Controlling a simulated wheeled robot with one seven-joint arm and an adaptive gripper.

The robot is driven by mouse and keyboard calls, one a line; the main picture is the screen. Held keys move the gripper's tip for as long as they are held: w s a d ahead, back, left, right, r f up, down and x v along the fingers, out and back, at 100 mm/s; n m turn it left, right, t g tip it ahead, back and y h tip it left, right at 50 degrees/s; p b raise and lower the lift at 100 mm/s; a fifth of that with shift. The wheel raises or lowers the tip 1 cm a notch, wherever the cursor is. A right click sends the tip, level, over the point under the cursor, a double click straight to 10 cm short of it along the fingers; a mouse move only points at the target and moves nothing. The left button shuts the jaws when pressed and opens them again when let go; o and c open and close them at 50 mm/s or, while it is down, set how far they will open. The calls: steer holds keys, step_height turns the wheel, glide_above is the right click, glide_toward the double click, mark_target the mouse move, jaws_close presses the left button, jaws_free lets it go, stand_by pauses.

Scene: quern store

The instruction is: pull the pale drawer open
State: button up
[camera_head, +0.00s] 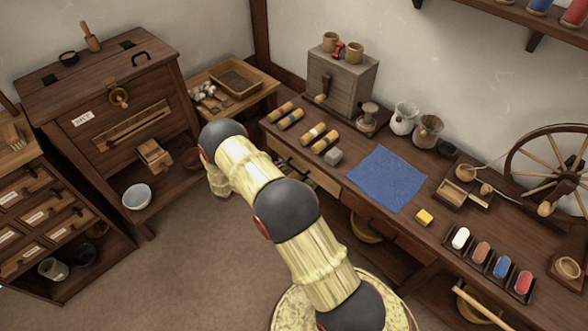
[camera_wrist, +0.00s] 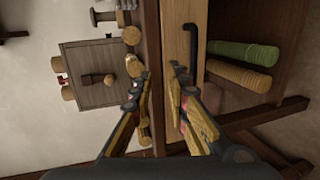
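The pale drawer (camera_head: 318,176) is in the front of the long dark workbench, under its top, partly hidden by my arm in the head view. In the wrist view its pale wooden front (camera_wrist: 176,32) is turned on its side and bears a black bar handle (camera_wrist: 191,42). It looks about flush with the bench front. My gripper (camera_wrist: 160,74) is open and empty, its fingers apart near the bench edge and the drawer front. The handle is not between the fingers; whether a finger touches the front I cannot tell.
Wooden rolls, a grey block (camera_head: 333,157), a blue cloth (camera_head: 388,178) and a yellow block (camera_head: 424,217) lie on the bench top. A grey cabinet (camera_wrist: 100,75) stands on it. Green and tan rolls (camera_wrist: 243,52) sit on a shelf below. The floor ahead is clear.

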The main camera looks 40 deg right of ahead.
step_height(320, 180, down, 6)
steer(key=f+t, duration=0.1)
steer(key=shift+n+h, duration=0.3)
steer(key=shift+n, duration=0.2)
steer(key=shift+b+x, duration=1.1)
steer(key=shift+x, duration=3)
steer(key=shift+s, duration=0.1)
steer(key=shift+c, duration=1.1)
steer(key=shift+t, duration=0.3)
jaws_close()
